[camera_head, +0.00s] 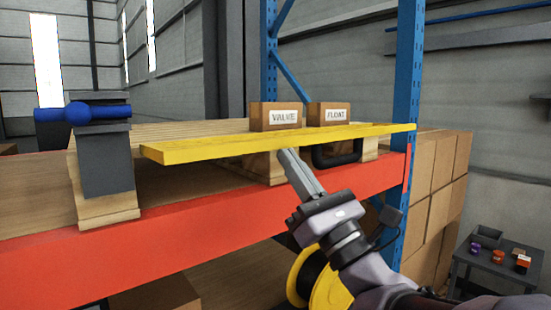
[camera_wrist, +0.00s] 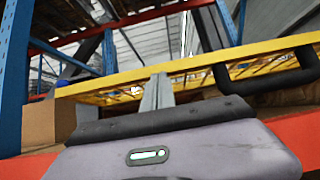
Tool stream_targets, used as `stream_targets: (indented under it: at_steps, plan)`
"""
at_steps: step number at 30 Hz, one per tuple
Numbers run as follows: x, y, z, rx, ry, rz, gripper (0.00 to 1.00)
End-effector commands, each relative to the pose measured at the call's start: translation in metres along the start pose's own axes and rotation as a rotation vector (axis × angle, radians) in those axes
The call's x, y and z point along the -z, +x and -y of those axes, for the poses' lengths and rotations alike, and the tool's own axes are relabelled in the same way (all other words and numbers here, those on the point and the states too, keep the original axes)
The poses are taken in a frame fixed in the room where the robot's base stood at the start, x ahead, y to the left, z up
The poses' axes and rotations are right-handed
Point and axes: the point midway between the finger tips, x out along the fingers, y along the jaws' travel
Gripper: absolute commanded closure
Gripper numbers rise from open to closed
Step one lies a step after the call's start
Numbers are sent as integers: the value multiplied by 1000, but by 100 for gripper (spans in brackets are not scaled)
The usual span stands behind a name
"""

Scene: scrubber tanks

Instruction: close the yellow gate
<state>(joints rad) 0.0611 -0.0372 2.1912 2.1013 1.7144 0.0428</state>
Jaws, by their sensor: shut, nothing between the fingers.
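The yellow gate (camera_head: 275,141) spans the rack bay and shows nearly edge-on in the head view, above the orange beam. In the wrist view its yellow frame and mesh (camera_wrist: 207,62) are seen from below. A black handle (camera_head: 338,156) hangs under its right part; it also shows in the wrist view (camera_wrist: 268,77). My gripper (camera_head: 289,153) is shut and empty, its fingertips just under the gate's lower edge, left of the handle. In the wrist view the fingers (camera_wrist: 156,92) overlap the gate; I cannot tell whether they touch it.
Two boxes labelled VALVE (camera_head: 275,117) and FLOAT (camera_head: 328,114) show above the gate. The orange beam (camera_head: 200,222) runs below, and a blue upright (camera_head: 409,75) stands at right. A grey block with a blue part (camera_head: 104,150) sits at left. Stacked cartons (camera_head: 440,185) stand behind the upright.

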Motion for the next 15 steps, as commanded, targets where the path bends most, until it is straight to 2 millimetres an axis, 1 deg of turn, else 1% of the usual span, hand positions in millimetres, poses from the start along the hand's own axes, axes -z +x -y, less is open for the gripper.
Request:
stream_targets:
  at_steps: [8, 11, 15]
  plan:
    - [-15, 10, 0, 0, -1, -58, 100]
    - [-25, 18, 0, 1, -2, -104, 100]
    - [-42, 32, 0, 0, -3, -206, 100]
